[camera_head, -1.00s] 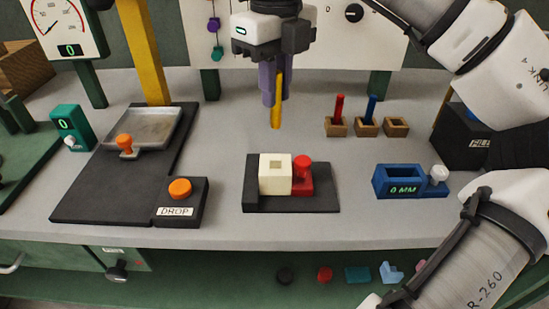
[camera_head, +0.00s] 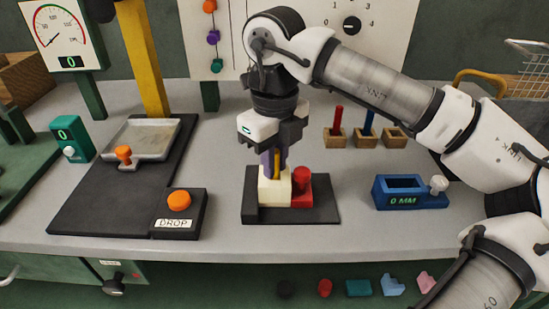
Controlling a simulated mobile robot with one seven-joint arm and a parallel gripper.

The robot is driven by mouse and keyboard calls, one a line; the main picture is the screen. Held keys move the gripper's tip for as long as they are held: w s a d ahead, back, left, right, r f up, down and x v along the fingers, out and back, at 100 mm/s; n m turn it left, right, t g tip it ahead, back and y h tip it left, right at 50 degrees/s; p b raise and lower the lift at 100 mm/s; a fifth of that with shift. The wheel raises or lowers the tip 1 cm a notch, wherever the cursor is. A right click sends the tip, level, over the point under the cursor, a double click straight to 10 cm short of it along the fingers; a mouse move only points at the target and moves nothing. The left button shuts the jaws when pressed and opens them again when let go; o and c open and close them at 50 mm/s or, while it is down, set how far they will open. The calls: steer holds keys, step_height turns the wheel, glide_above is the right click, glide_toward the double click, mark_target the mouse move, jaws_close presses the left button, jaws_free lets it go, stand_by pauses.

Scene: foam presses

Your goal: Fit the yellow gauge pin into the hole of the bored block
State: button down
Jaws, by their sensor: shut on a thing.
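The cream bored block (camera_head: 272,195) sits on a black base plate (camera_head: 318,214), beside a red clamp (camera_head: 300,188). My gripper (camera_head: 273,170) is directly above the block, pointing down, with its purple fingers shut on the yellow gauge pin (camera_head: 277,166). Only a short strip of the pin shows between the fingers and the block. The pin looks upright, with its lower end at the block's top. The hole is hidden by the fingers, so I cannot tell how deep the pin sits in it.
Small wooden holders (camera_head: 365,137) with a red pin (camera_head: 338,118) and a blue pin (camera_head: 370,122) stand behind on the right. A blue gauge (camera_head: 402,192) stands at right. A press with an orange DROP button (camera_head: 179,200) stands at left.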

steer(key=shift+f, duration=0.1)
steer(key=shift+f, duration=0.15)
steer(key=c, duration=1.4)
jaws_free()
steer(key=shift+o, duration=0.2)
step_height(320, 180, up, 13)
steer(key=shift+f+p, duration=0.2)
steer(key=shift+p, duration=0.1)
